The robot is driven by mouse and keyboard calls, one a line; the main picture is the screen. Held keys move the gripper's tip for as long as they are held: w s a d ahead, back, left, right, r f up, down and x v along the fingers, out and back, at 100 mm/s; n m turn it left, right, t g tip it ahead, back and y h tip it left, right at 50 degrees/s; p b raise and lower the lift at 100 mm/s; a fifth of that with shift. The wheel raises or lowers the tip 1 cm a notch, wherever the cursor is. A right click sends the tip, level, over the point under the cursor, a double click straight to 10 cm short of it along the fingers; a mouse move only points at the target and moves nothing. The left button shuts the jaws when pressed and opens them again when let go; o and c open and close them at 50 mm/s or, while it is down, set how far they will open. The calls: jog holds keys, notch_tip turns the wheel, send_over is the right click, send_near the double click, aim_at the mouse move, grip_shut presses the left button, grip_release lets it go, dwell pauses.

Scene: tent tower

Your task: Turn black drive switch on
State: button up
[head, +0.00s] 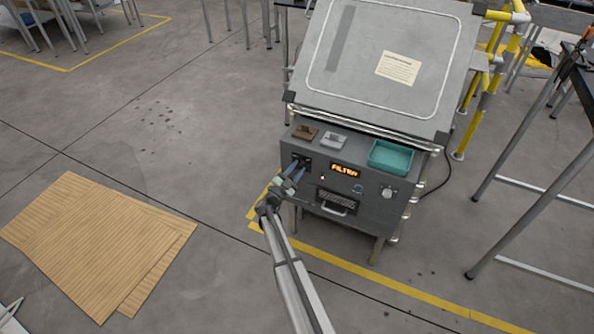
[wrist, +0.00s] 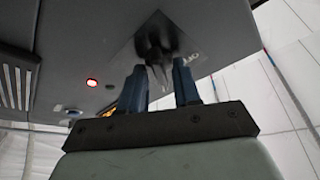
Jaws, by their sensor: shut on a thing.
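The black drive switch (wrist: 153,45) sits on a dark square plate on the machine's grey front panel. In the wrist view its lever lies between the two blue fingers of my gripper (wrist: 160,88), which are shut on it. In the head view my gripper (head: 295,170) reaches the left part of the panel of the grey machine (head: 350,212). There the fingers partly cover the switch, and its exact position cannot be told.
An orange display (head: 345,171) reads "FILTRA", with a small red light (wrist: 92,83) near the switch. A blue button, a round knob (head: 388,193) and a handled slot (head: 337,203) share the panel. A teal tray (head: 391,157) stands on top.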

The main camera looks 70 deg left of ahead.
jog(key=shift+m+h, duration=0.6)
jog(key=shift+m, duration=0.8)
jog(key=o, duration=0.7)
jog(key=v, duration=1.3)
jog(key=shift+s+f, duration=0.1)
jog(key=shift+s, duration=0.3)
